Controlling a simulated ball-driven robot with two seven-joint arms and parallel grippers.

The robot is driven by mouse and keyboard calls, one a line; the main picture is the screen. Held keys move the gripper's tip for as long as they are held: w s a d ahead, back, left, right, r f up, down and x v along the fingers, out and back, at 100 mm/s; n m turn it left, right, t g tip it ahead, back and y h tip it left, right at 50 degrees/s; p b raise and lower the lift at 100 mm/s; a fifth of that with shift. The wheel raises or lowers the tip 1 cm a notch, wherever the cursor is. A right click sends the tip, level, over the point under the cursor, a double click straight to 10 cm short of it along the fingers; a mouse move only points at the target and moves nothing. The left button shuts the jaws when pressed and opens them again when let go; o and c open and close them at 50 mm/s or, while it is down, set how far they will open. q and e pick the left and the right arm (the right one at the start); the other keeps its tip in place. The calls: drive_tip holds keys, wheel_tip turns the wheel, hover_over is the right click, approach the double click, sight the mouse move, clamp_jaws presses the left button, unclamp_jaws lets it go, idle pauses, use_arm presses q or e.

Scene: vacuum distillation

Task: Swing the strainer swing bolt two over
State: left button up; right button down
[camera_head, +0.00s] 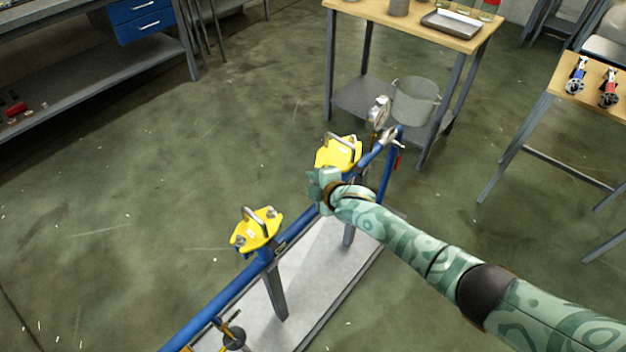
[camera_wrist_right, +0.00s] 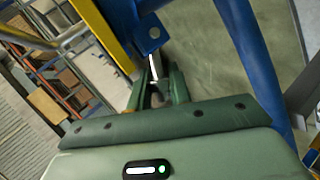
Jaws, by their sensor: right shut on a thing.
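Two strainers with yellow lids, a nearer one (camera_head: 257,230) and a farther one (camera_head: 338,152), stand on a blue pipe line (camera_head: 222,298). Each lid has a metal handle on top. My right gripper (camera_head: 318,187) is at the near side of the farther strainer, below its lid; its fingers also show in the right wrist view (camera_wrist_right: 160,88). They are shut on a slim bright rod, seemingly a swing bolt (camera_wrist_right: 153,66), beside a blue lug (camera_wrist_right: 152,33) and the yellow lid edge (camera_wrist_right: 108,38). The bolt is mostly hidden by the fingers. My left gripper is out of view.
The pipe line stands on a pale base plate (camera_head: 335,255). A gauge (camera_head: 378,110) and a blue upright (camera_head: 388,165) are just beyond the farther strainer. A wooden-topped table (camera_head: 420,30) with a grey pot (camera_head: 414,100) on its shelf stands behind. Floor to the left is clear.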

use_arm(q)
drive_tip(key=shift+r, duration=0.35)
use_arm(e)
drive_tip(key=shift+d+r+m, duration=0.1)
drive_tip(key=shift+r+m, duration=0.05)
drive_tip(key=shift+m, duration=0.15)
drive_tip(key=c, duration=1.5)
unclamp_jaws()
drive_tip(key=shift+c, duration=0.2)
